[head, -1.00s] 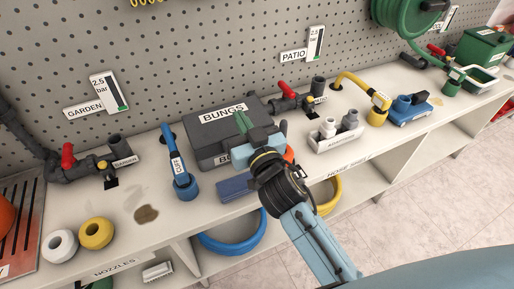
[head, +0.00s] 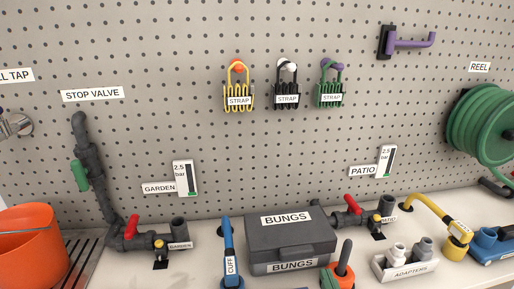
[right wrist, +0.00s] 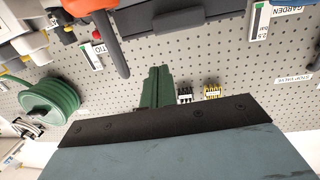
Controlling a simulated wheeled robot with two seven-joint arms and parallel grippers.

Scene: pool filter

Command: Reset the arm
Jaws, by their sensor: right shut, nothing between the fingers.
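My right gripper (right wrist: 158,72) shows in the right wrist view, its two green fingers together with nothing between them. In the head view only the green fingertips (head: 328,279) show at the bottom edge, in front of the grey BUNGS case (head: 292,238) and left of an orange tool with a dark handle (head: 344,258). The rest of my right arm is below the frame. The orange tool also shows at the top of the right wrist view (right wrist: 92,8). My left gripper is in neither view.
The bench holds a blue CUFF hose (head: 228,250), an adapters tray (head: 405,268), the garden valve (head: 150,240) and the patio valve (head: 355,212). An orange bucket (head: 30,250) stands at left. Straps (head: 287,92) and a green reel (head: 482,128) hang on the pegboard (head: 220,140).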

